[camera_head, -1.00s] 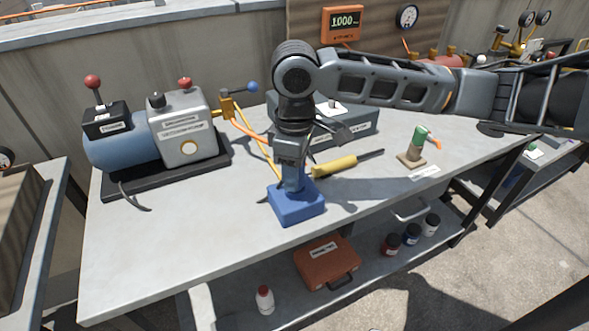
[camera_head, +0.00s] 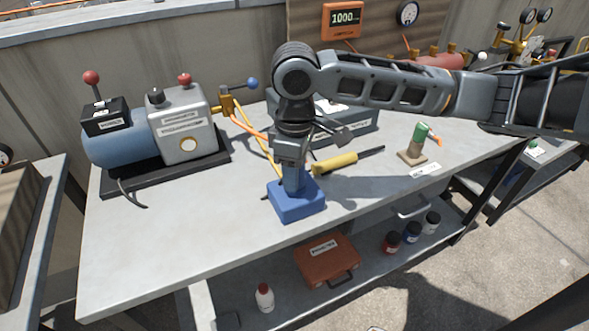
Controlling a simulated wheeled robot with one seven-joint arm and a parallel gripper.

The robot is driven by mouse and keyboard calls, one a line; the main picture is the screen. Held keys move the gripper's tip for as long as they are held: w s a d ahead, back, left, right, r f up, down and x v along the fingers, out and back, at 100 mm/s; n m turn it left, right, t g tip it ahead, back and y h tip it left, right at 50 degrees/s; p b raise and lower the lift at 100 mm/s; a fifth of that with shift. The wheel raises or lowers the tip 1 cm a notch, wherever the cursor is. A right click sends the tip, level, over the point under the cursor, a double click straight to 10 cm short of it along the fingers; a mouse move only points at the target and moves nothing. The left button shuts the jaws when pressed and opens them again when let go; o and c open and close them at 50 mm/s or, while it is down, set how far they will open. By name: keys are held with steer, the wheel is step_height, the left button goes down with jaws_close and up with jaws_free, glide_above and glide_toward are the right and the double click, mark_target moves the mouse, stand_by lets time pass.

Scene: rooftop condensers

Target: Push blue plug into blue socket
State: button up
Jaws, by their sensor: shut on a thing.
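The blue socket (camera_head: 297,203) is a blue block on the workbench top, near the bench's front edge. My gripper (camera_head: 293,175) points down directly above it. It is shut on the blue plug (camera_head: 294,184), of which only a little shows between the fingers and the socket's top. The fingers hide most of the plug. The plug's lower end meets the top of the socket; how deep it sits inside cannot be told.
A yellow-handled tool (camera_head: 340,162) lies just right of the socket. A pump unit (camera_head: 165,135) stands at the left, a grey case (camera_head: 345,128) behind my gripper, and a green-topped torch (camera_head: 415,143) on the right. The bench's front left (camera_head: 180,240) is clear.

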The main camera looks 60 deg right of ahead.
steer(key=o, duration=1.2)
steer(key=shift+c, duration=0.2)
